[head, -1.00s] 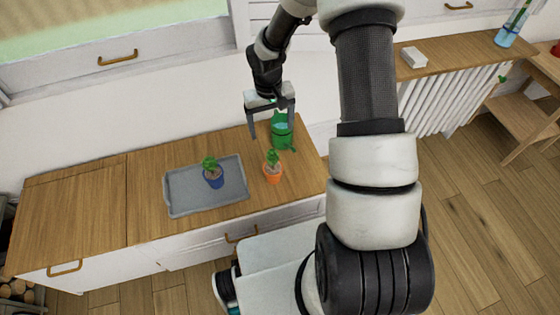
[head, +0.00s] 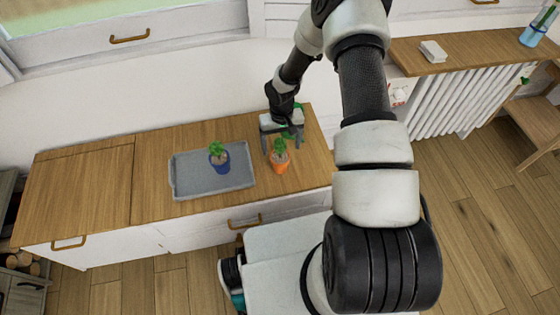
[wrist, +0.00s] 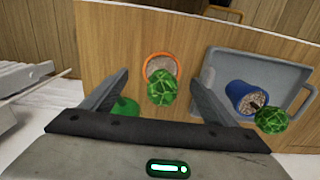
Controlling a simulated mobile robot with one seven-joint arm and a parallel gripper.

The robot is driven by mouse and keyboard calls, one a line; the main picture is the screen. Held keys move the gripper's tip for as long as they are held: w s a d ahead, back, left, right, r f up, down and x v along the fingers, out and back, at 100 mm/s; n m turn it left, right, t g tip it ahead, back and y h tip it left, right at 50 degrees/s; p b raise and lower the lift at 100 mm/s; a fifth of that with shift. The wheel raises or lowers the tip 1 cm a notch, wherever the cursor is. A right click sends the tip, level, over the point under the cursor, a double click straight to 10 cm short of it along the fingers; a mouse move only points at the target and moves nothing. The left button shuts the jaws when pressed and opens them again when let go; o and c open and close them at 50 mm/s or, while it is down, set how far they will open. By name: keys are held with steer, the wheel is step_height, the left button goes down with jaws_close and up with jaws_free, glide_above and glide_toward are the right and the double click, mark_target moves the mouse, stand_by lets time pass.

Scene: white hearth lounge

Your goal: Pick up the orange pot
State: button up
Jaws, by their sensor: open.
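The orange pot (head: 279,166) holds a small green plant and stands on the wooden counter, just right of the grey tray. In the wrist view the orange pot (wrist: 161,56) shows its rim and soil, with the plant's round green top in front of it. My gripper (head: 283,147) is open above the counter, close to the plant. In the wrist view my gripper's fingers (wrist: 160,82) point toward the pot, one on each side of the plant in the picture. Nothing is between them in their grip. The head view cannot show how far the fingertips are from the pot.
A grey tray (head: 182,189) holds a blue pot (head: 219,163) with a plant, left of the orange pot. A green watering can (head: 298,116) stands behind my gripper, mostly hidden. The left part of the wooden counter (head: 85,190) is clear.

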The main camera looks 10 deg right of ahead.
steer(key=f, duration=0.3)
steer(key=f+b, duration=0.1)
steer(key=f, duration=0.1)
steer(key=shift+w+a+f, duration=0.15)
steer(key=shift+w+a, duration=0.05)
steer(key=shift+w, duration=0.05)
steer(key=c, duration=1.5)
